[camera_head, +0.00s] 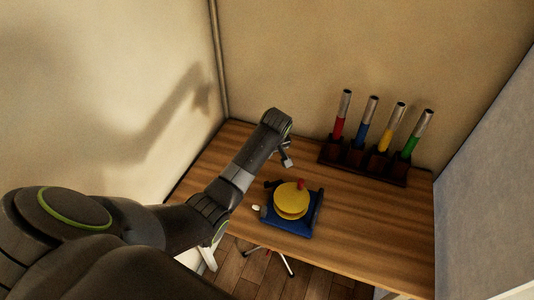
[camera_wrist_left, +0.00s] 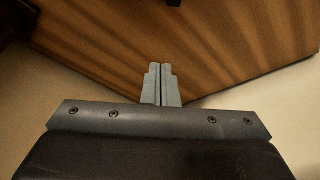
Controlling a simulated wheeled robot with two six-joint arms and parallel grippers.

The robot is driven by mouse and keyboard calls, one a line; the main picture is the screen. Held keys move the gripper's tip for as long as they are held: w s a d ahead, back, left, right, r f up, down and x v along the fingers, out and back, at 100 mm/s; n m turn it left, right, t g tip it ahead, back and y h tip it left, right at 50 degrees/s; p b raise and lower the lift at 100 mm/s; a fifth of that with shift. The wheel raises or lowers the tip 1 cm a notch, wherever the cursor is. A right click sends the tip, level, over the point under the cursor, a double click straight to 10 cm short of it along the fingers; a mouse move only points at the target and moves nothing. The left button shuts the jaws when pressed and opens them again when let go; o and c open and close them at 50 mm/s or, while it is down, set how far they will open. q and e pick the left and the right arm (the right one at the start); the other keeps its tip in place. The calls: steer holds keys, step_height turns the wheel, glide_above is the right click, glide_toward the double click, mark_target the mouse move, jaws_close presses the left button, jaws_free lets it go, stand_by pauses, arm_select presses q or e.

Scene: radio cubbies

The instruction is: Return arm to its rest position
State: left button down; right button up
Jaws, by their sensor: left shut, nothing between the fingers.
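My left arm comes in from the left in the head view and reaches over the wooden table. My left gripper (camera_head: 288,160) is above the table's left part, up and left of a blue device with a yellow round top. In the left wrist view its two fingers (camera_wrist_left: 161,84) are together, with nothing between them. The fingers point toward the bare wood of the table. My right gripper is in neither view.
The blue device (camera_head: 304,222) with its yellow disc (camera_head: 291,199) and small red part stands near the table's (camera_head: 385,240) front. A dark rack (camera_head: 362,166) holds several radios or tubes with coloured lower parts at the back right. Walls close in left, back and right.

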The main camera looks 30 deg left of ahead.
arm_select(q)
steer(key=shift+s+r, duration=0.1)
steer(key=shift+r, duration=0.15)
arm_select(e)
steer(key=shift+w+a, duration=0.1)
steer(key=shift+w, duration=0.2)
